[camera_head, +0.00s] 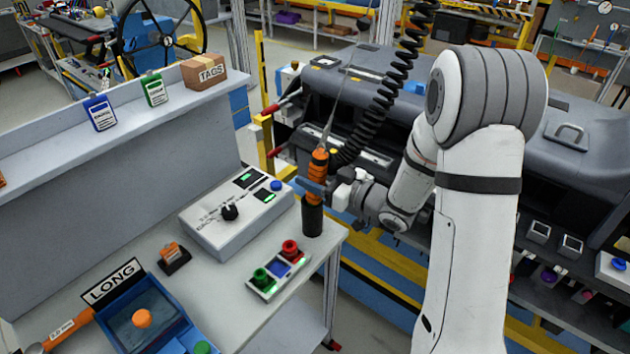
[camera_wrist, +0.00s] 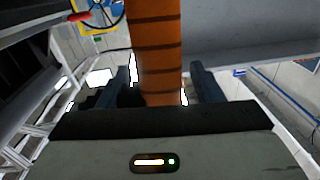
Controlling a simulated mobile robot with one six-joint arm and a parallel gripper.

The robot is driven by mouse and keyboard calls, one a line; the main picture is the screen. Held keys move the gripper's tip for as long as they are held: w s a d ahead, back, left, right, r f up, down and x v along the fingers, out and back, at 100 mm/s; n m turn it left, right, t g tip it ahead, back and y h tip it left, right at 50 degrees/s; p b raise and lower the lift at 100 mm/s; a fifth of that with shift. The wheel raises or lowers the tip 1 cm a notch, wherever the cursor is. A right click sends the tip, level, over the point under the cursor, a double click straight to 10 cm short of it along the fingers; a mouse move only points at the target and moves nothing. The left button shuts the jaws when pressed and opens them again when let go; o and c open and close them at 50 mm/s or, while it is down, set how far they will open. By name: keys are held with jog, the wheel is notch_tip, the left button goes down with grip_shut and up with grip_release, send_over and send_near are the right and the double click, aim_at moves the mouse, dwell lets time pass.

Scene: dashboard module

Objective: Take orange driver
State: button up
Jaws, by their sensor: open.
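The orange driver (camera_head: 319,163) stands upright near the right edge of the grey workbench, with an orange upper body and a black lower part. My gripper (camera_head: 314,187) reaches it from the right, with its fingers at the driver's middle. In the wrist view the driver's orange, dark-banded body (camera_wrist: 155,50) rises between the two fingers of my gripper (camera_wrist: 165,80). The fingers are open, one on each side, and a gap shows at the right finger. Whether the left finger touches the driver I cannot tell.
A black coiled cable (camera_head: 384,98) hangs beside the driver. A grey control box (camera_head: 228,218) and a button panel (camera_head: 277,270) lie close by on the bench. A blue tray (camera_head: 150,325) sits at the front left. The dashboard module (camera_head: 350,105) is behind.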

jog(key=shift+c, duration=0.3)
grip_shut()
dwell(0.4)
